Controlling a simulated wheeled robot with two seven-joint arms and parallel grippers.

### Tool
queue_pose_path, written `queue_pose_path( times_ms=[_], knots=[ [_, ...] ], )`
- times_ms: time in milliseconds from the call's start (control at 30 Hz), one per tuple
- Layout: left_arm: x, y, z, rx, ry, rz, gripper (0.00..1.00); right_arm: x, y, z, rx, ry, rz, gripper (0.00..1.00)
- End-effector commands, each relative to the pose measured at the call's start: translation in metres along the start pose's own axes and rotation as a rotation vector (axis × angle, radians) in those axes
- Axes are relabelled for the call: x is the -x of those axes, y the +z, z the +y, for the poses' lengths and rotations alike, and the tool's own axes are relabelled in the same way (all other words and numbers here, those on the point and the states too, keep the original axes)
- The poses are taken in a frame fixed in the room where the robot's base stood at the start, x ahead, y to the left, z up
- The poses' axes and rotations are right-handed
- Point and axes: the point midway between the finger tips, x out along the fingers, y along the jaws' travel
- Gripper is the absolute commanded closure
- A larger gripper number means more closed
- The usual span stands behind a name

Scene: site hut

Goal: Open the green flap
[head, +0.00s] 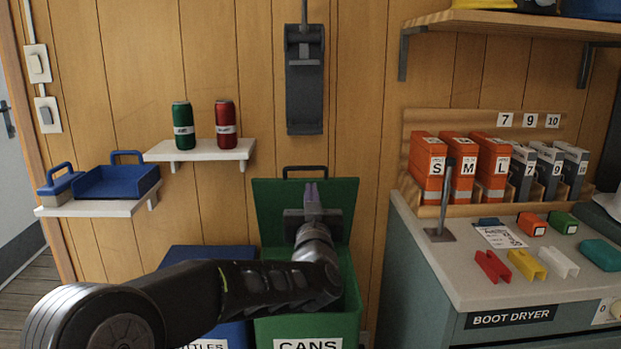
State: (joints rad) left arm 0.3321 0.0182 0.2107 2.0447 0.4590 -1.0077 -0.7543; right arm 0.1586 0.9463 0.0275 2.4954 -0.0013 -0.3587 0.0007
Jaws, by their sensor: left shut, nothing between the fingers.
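The green flap (268,208) is the lid of the green bin (300,333), which is labelled CANS. The flap stands raised at the back of the bin, near the wooden wall, with a dark handle (305,169) at its top edge. My left gripper (312,192) is in front of the flap, its fingers shut and empty and pointing away from me. I cannot tell whether the fingers touch the flap. My left arm hides part of the bin's opening. My right gripper is not in view.
A blue bin (205,258) stands left of the green one, partly behind my arm. A small shelf (200,152) with a green can (183,126) and a red can (226,124) hangs above. A counter (500,287) with boxes stands close on the right.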

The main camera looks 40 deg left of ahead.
Motion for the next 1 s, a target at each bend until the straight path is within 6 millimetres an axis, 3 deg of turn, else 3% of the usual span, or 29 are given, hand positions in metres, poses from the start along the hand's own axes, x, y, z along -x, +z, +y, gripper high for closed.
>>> queue_pose_path(
  times_ms=[100, 333, 833, 1000],
  knots=[
    [-0.025, 0.001, 0.000, -0.001, -0.001, 0.000, 1.00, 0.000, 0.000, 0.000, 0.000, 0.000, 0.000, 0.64],
    [-0.057, 0.000, 0.000, 0.001, -0.001, 0.000, 1.00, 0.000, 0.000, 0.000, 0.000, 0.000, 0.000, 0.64],
    [-0.066, -0.001, 0.000, 0.001, 0.001, -0.001, 1.00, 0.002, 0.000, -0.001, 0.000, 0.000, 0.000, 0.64],
    [-0.075, -0.009, 0.000, 0.001, 0.000, -0.022, 1.00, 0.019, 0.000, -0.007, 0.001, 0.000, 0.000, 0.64]
  ],
)
